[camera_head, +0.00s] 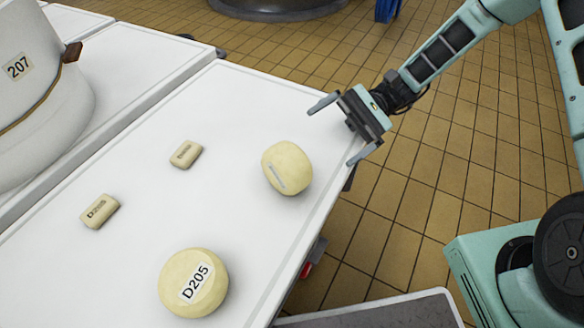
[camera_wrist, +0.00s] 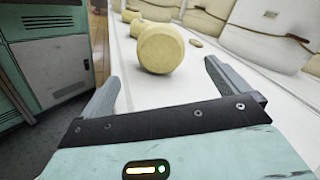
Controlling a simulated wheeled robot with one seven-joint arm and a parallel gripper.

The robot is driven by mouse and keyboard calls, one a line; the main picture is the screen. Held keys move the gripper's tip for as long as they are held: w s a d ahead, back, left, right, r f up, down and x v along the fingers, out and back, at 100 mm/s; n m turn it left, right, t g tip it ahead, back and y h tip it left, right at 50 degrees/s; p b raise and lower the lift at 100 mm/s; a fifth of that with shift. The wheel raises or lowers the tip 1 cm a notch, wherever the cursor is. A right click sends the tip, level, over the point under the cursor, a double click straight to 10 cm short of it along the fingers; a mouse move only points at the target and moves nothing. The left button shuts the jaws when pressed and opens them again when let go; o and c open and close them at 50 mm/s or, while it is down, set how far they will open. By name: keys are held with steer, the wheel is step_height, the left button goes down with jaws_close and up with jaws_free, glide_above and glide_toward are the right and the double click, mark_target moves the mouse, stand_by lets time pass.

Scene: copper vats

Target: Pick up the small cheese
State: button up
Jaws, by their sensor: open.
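Two small pale-yellow cheese blocks lie flat on the white table: one farther back (camera_head: 186,153) and one at the left (camera_head: 99,211), each with a dark printed mark. A larger rounded cheese (camera_head: 287,167) sits near the table's right edge, and a round cheese labelled D205 (camera_head: 193,283) sits at the front. My gripper (camera_head: 331,136) is open and empty at the table's right edge, its fingers pointing toward the nearest rounded cheese without touching it. In the wrist view this cheese (camera_wrist: 161,48) is beyond the fingertips (camera_wrist: 161,72), with a small block (camera_wrist: 196,43) to its right.
A large white vessel labelled 207 (camera_head: 35,85) stands on the left beyond the table. The table top (camera_head: 240,110) is bare between the cheeses. Tiled floor (camera_head: 400,200) lies to the right. The wrist view shows a grey-green cabinet (camera_wrist: 50,60) at the left.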

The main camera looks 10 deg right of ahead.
mark_target(275, 176)
steer(key=b+x, duration=0.4)
steer(key=x, duration=1)
steer(key=shift+s+b, duration=0.1)
steer(key=shift+b, duration=0.3)
steer(key=shift+c, duration=0.3)
steer(key=c, duration=1.2)
step_height(275, 176, up, 10)
steer(key=p, duration=0.5)
